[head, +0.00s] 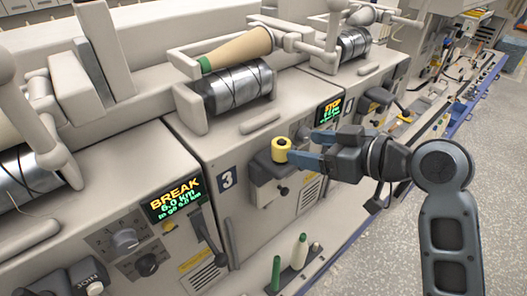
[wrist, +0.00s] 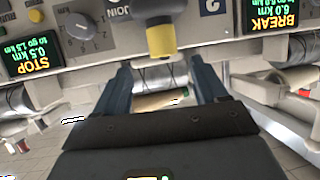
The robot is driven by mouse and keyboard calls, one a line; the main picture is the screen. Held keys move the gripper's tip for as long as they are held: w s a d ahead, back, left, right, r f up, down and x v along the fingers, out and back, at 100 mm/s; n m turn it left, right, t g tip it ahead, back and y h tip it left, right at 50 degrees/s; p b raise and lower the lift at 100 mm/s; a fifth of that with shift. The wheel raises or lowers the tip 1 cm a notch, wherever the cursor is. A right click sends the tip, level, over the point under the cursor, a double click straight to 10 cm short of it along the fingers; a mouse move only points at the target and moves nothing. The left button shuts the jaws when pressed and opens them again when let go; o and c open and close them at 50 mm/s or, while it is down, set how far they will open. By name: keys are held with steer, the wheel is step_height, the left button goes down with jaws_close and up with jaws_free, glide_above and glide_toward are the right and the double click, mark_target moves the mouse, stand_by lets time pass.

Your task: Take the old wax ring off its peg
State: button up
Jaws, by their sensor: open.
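The old wax ring (head: 281,151) is a yellow, short cylinder with a dark centre. It sits on its peg, which is mostly hidden, above a grey bracket (head: 268,168) on the front of the machine section marked 3. In the wrist view the yellow ring (wrist: 161,50) shows at the top centre, just beyond the fingertips and between their lines. My gripper (head: 301,145) comes from the right with its two blue fingers apart and nothing between them. The nearer fingertip looks very close to the ring; I cannot tell whether it touches. The open fingers also show in the wrist view (wrist: 159,67).
A lit BREAK display (head: 175,197) is at left and a STOP display (head: 329,110) is behind my gripper.

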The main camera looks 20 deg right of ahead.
mark_target(289, 147)
steer(key=shift+a+p+x, duration=0.15)
steer(key=shift+x, duration=1.8)
steer(key=shift+a+p+x, duration=0.1)
steer(key=shift+p+x, duration=0.05)
steer(key=shift+x, duration=1.8)
steer(key=shift+s+f, duration=0.1)
steer(key=shift+s, duration=0.15)
steer(key=c, duration=1)
